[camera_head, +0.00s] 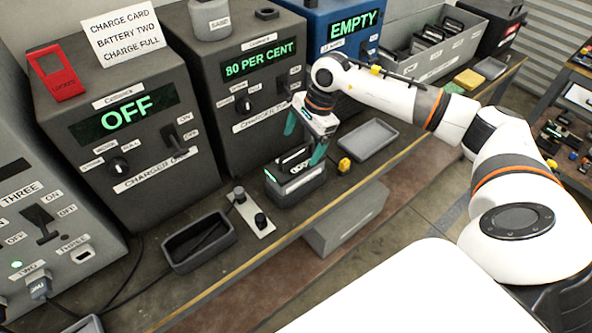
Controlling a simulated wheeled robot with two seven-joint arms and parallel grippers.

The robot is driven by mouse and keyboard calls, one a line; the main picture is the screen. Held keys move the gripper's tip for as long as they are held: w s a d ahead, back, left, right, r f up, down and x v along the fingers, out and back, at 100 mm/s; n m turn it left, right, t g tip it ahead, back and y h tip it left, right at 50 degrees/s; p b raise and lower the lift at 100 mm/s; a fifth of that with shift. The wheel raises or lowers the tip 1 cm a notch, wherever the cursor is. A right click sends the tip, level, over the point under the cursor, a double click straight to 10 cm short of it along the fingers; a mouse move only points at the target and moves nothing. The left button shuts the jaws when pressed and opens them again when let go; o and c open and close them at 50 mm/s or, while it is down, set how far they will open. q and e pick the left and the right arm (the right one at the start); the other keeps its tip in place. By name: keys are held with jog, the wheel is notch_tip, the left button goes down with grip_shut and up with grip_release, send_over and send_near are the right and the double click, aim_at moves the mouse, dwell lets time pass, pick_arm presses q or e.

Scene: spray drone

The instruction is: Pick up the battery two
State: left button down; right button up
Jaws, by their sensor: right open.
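A dark grey battery (295,179) with a handle on top stands on the bench in front of the charger whose display reads 80 PER CENT. Its label is too small to read surely. My right gripper (304,143) comes in from the right, pointing down over the battery. Its teal fingers are apart on either side of the handle. I cannot tell whether they touch it. My left gripper is not in view. A card (122,36) on the OFF charger reads CHARGE CARD, BATTERY TWO, CHARGE FULL.
Chargers reading OFF (127,112), 80 PER CENT (258,66) and EMPTY (350,27) line the bench's back.

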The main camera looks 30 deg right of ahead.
aim_at(297, 150)
jog(key=p+x, duration=0.2)
jog(key=x, duration=0.3)
jog(key=shift+a+f, duration=0.15)
jog(key=shift+f, duration=0.15)
jog(key=shift+w+f, duration=0.1)
jog(key=shift+f, duration=0.15)
jog(key=c, duration=1.9)
jog(key=shift+w+r, duration=0.2)
grip_shut()
jog(key=shift+p, duration=0.3)
